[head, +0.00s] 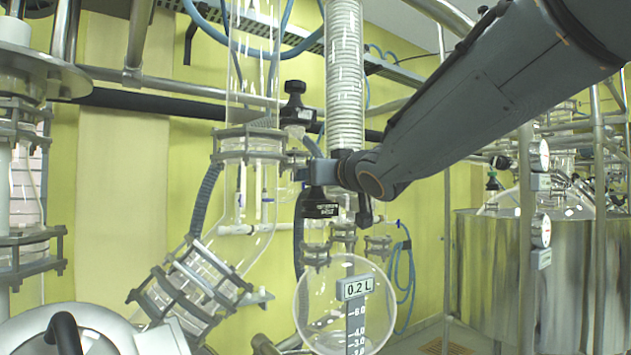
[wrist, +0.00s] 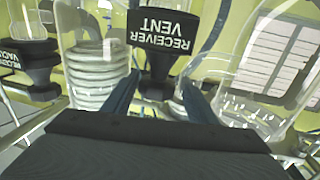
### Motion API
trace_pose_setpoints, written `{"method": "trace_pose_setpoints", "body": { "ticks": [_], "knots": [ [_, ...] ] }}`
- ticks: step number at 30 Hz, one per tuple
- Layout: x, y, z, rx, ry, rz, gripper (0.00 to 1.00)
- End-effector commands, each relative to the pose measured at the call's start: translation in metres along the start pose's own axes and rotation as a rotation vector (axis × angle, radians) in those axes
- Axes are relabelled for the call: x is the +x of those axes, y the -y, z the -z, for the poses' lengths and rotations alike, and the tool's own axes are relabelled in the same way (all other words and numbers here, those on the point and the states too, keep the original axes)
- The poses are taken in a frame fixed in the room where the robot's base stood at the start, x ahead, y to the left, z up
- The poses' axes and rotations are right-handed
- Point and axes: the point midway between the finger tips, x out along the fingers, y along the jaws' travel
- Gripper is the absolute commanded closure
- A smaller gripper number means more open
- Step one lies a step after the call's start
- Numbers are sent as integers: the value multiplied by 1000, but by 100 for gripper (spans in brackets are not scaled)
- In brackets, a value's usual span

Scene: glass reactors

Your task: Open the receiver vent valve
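The receiver vent valve (wrist: 163,35) has a black handle with white "RECEIVER VENT" lettering, upside down at the top centre of the wrist view. Its narrower black lower part lies between the two fingers of my gripper (wrist: 162,84). The fingers are apart, one on each side; I cannot tell whether they touch it. In the head view my gripper (head: 310,174) is beside the pipework left of the ribbed hose. A black labelled valve part (head: 320,208) shows just below it, its text too small to read. My arm hides part of this area.
Another black labelled valve (wrist: 28,62) is close by at the left of the wrist view. A black knob (head: 294,102) stands above my gripper.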

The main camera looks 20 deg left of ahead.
Motion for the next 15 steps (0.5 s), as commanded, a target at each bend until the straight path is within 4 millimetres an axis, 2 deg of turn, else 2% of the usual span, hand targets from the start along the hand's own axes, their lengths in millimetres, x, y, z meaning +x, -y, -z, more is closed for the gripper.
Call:
{"method": "trace_pose_setpoints", "body": {
  "ticks": [1, 6, 15],
  "knots": [
    [-1, 0, 2, 1, -3, -1, 56],
    [0, 0, 2, 0, -3, 0, 81],
    [0, 0, 4, -1, -3, 14, 81]
  ]
}}
